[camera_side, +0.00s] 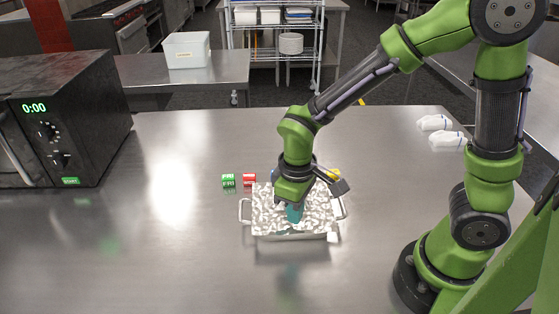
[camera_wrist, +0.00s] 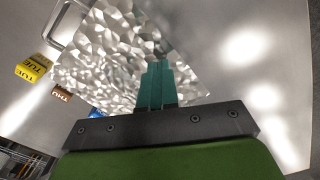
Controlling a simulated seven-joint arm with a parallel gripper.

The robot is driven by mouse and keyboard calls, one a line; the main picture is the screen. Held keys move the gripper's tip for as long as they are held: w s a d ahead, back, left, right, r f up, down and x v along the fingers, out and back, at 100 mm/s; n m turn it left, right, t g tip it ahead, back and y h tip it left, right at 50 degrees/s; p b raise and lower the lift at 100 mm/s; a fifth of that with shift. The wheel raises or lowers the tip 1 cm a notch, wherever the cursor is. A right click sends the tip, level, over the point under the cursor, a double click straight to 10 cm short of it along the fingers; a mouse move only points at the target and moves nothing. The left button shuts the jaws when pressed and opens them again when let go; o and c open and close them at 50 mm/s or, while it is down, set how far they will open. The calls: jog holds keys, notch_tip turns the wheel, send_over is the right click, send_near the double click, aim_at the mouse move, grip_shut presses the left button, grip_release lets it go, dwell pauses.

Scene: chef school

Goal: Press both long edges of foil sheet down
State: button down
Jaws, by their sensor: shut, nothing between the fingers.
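A crinkled silver foil sheet (camera_side: 262,212) lies over a metal tray with side handles (camera_side: 244,211) on the steel table. In the wrist view the foil (camera_wrist: 110,62) fills the upper left and middle. My gripper (camera_side: 295,213), with teal fingers, points down over the middle of the foil toward its near side. In the wrist view its fingers (camera_wrist: 157,82) are shut together with nothing between them, over the foil near one edge. I cannot tell whether the fingertips touch the foil. The far part of the foil is partly hidden behind my wrist in the side view.
Small day-marked blocks stand near the tray: green (camera_side: 229,181), red (camera_side: 249,180) and yellow (camera_side: 334,174); a white one (camera_side: 333,237) is at the front right corner. A black microwave (camera_side: 60,120) stands at left. White bottles (camera_side: 447,140) lie at right.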

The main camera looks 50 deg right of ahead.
jog(key=shift+f, duration=0.95)
dwell(1.7)
jog(key=shift+r, duration=3.6)
jog(key=shift+s+m, duration=0.3)
jog(key=shift+m, duration=0.1)
jog(key=s+d+r+m+t+y, duration=0.1)
jog(key=s+d+r+m+t, duration=0.1)
jog(key=r, duration=0.4)
jog(key=s+d+r+m+t+y, duration=0.1)
jog(key=s+d+r+m+t, duration=0.2)
jog(key=d+r+m+t, duration=0.1)
jog(key=shift+d+r+t, duration=0.6)
jog(key=shift+d+r, duration=0.05)
jog(key=shift+r, duration=0.25)
